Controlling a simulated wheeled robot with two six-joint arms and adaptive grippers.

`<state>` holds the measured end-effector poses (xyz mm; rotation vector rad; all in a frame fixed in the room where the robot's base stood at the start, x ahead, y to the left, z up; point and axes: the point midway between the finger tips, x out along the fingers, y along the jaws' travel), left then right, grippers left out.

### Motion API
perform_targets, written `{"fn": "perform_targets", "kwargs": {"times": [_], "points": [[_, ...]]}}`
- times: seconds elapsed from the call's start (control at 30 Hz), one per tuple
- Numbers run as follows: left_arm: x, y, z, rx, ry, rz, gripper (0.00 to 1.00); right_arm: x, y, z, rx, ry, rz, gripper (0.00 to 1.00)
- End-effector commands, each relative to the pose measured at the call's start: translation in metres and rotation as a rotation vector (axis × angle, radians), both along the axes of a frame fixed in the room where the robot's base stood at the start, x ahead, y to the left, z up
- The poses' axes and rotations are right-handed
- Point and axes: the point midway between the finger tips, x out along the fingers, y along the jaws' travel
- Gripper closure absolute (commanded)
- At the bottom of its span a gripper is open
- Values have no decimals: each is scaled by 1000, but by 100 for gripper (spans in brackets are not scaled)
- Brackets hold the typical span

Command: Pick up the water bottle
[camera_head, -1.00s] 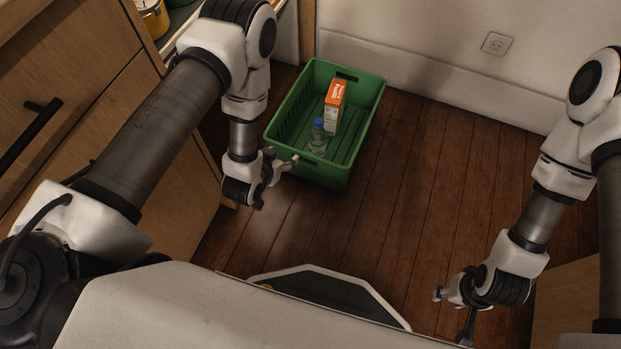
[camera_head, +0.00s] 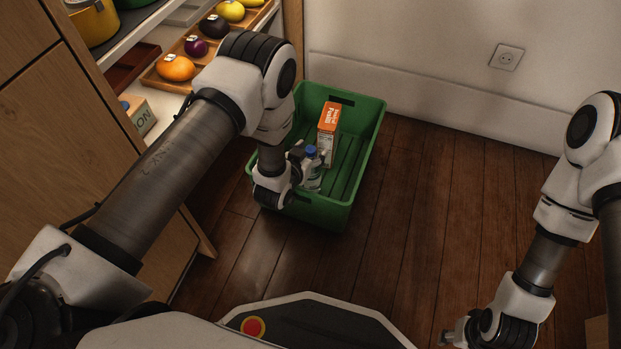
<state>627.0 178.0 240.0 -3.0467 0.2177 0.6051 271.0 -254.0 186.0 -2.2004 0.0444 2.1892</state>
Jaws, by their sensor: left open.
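The water bottle (camera_head: 314,182), clear with a blue cap, stands upright in the green crate (camera_head: 366,150) near its front end. My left gripper (camera_head: 307,160) is open at the bottle's upper part, over the crate's left front side. Its fingers partly hide the bottle, and I cannot tell whether they touch it. My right gripper (camera_head: 447,338) is at the bottom edge, away from the crate and partly cut off, so its opening does not show.
An orange and white carton (camera_head: 327,136) stands behind the bottle in the crate. At left, an open cabinet holds a wooden tray (camera_head: 152,77) of fruit and vegetables, and a yellow pot (camera_head: 93,22). Wooden floor right of the crate is clear.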

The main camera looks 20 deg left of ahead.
Motion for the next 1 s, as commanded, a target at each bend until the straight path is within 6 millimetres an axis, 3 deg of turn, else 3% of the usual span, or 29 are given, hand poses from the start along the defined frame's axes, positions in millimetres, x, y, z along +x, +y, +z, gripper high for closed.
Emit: {"fn": "perform_targets", "kwargs": {"times": [0.07,0.2,0.23,0.53,0.63,1.0], "points": [[0,0,1,0,0,0,42,0,0,1,0,0,0,60],[-1,0,1,0,1,0,91,0,0,1,0,0,0,60],[-1,0,1,0,1,0,100,0,0,1,0,0,0,60],[0,0,2,0,-1,0,100,0,0,1,0,0,0,60],[0,0,10,0,-1,0,100,0,0,7,0,1,0,60],[0,0,91,0,-2,0,100,-2,1,55,1,6,8,60]]}}
